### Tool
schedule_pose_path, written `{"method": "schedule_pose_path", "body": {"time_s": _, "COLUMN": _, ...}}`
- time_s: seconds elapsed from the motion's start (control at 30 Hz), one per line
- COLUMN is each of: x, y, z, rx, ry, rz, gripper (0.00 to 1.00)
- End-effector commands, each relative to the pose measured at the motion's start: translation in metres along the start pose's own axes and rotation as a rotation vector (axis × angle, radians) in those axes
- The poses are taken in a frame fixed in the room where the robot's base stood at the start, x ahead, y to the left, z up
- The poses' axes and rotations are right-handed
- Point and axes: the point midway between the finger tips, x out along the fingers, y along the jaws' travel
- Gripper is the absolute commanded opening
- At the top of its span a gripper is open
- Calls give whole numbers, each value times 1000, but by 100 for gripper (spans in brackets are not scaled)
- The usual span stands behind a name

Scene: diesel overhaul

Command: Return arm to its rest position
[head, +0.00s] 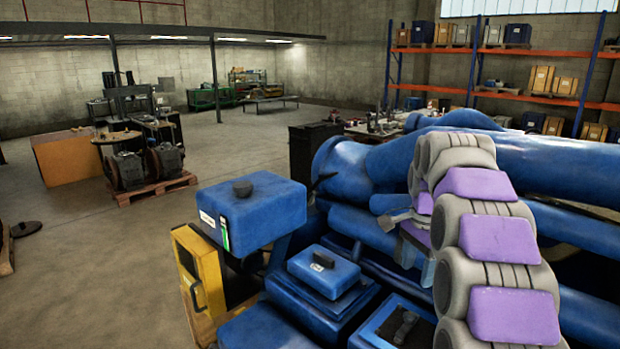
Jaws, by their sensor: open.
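My arm, with grey joints and purple pads, rises along the right side of the head view. It bends over at the top, and its end folds down to the left. My gripper (404,226) shows partly beside the upper arm links, in front of the large blue engine (345,172). Its jaws are open, and I see nothing held between them. The arm links hide part of the engine, and I cannot tell whether the gripper touches it.
A blue box with a black cap (262,205) and a yellow panel (198,275) stand at the engine's left. A pallet of machine parts (150,190) stands further left. Shelving (478,90) lines the back right. The left floor has free room.

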Motion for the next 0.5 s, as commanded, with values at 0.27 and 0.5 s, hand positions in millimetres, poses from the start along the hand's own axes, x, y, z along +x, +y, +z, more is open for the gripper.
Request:
{"method": "schedule_pose_path", "body": {"time_s": 0.27, "x": 34, "y": 46, "z": 49, "rx": -246, "ry": -17, "rz": 25, "gripper": 57}}
{"method": "schedule_pose_path", "body": {"time_s": 0.5, "x": 68, "y": 93, "z": 90, "rx": -454, "ry": -33, "rz": 42, "gripper": 57}}
